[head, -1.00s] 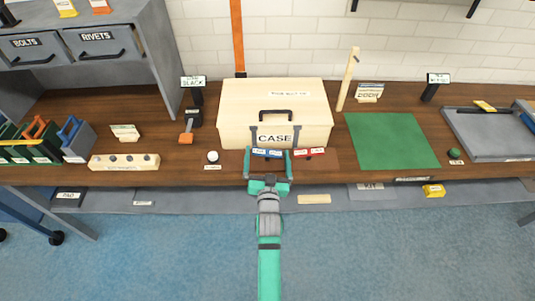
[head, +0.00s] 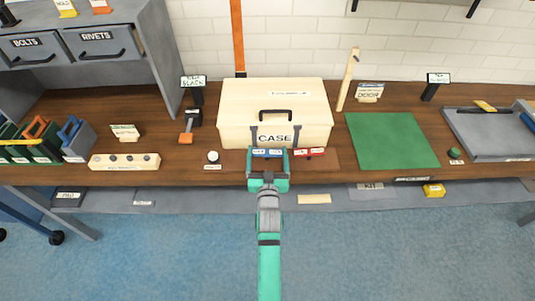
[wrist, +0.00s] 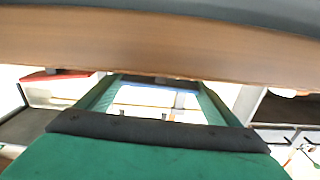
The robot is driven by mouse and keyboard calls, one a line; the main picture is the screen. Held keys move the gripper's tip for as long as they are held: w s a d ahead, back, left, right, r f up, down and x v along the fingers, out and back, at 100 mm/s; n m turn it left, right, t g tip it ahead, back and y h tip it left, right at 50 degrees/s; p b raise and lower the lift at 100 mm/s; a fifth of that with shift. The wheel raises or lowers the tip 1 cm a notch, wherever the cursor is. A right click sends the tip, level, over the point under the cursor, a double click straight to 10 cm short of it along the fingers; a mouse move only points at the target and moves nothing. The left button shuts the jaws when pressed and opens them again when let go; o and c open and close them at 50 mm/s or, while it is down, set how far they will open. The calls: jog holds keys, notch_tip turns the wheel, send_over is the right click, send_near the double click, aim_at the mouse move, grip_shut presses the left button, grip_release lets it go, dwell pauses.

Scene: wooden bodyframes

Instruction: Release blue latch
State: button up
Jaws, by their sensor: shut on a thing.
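The pale wooden case (head: 235,110) stands shut on the workbench, marked CASE, with a dark handle on its front. The blue latch (head: 267,153) is at the lower front of the case. My green gripper (head: 267,156) reaches it from the front, with one finger at each side, and is shut on the blue latch. In the wrist view a blue strip (wrist: 150,104) shows between my two fingers. Whether the latch is fastened or loose is too small to tell.
The red latch (head: 310,152) is just right of my gripper. A white round knob (head: 213,156) is to the left, beside a wooden block with holes (head: 124,162). A green mat (head: 393,142) lies clear on the right. The bench's front edge is under my wrist.

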jog(key=n, duration=0.3)
jog(key=shift+s, duration=0.1)
jog(key=o, duration=0.9)
jog(key=s, duration=1)
jog(key=shift+s, duration=0.25)
jog(key=shift+a, duration=0.1)
